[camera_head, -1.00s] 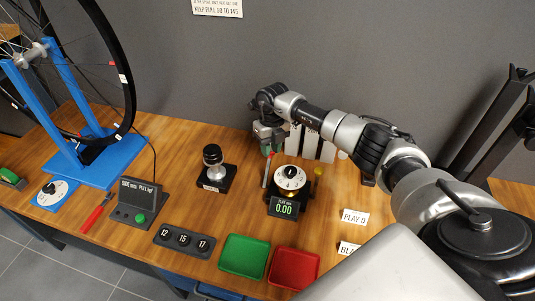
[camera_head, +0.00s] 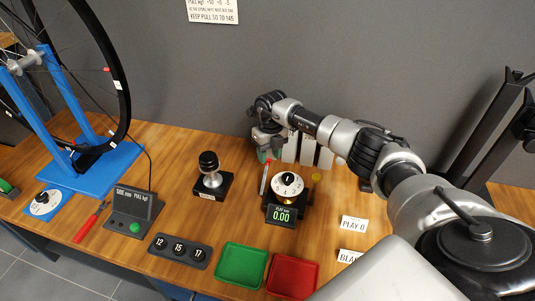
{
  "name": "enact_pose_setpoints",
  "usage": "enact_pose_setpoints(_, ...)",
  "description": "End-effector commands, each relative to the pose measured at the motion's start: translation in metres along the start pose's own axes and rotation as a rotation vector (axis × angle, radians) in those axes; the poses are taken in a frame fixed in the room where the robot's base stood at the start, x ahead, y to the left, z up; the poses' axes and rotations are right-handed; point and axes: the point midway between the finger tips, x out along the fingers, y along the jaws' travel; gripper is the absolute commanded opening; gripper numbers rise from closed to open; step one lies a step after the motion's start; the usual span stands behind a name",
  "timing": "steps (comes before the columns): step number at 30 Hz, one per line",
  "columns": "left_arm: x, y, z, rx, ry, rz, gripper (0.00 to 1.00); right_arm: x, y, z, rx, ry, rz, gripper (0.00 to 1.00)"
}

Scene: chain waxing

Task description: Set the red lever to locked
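A thin red lever (camera_head: 264,178) with a pale tip stands nearly upright at the left side of a black device. The device carries a white dial (camera_head: 287,184) and a display (camera_head: 281,215) reading 0.00. My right gripper (camera_head: 266,153) points down just behind the lever's upper end. Its fingers are small and partly hidden, and a bit of green shows between or behind them. I cannot tell whether it touches the lever. My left gripper is out of view.
A yellow-topped part (camera_head: 316,178) stands right of the dial. Pale upright strips (camera_head: 307,150) stand behind it. A black-knobbed post (camera_head: 210,170) is to the left. Green (camera_head: 241,264) and red (camera_head: 292,276) trays lie in front. A blue wheel stand (camera_head: 100,175) fills the left.

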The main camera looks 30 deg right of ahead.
Motion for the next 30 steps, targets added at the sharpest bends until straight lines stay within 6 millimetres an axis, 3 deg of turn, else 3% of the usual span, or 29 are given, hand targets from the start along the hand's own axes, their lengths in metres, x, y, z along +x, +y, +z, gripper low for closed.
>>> enact_pose_setpoints(1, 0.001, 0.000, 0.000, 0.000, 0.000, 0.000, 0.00, 0.002, -0.005, -0.001, 0.008, 0.002, -0.009, 0.42)
enact_pose_setpoints(3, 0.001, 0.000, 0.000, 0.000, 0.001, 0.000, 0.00, 0.002, -0.005, -0.001, 0.007, 0.004, -0.009, 0.52)
enact_pose_setpoints(18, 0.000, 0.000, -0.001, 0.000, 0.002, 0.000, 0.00, 0.001, -0.001, -0.003, -0.001, 0.013, -0.007, 0.52)
enact_pose_setpoints(23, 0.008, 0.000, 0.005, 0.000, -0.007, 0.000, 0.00, -0.022, -0.001, -0.002, -0.001, 0.009, -0.006, 0.52)
enact_pose_setpoints(30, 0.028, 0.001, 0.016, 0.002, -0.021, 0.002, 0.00, -0.074, -0.001, 0.000, 0.000, 0.000, -0.004, 0.52)
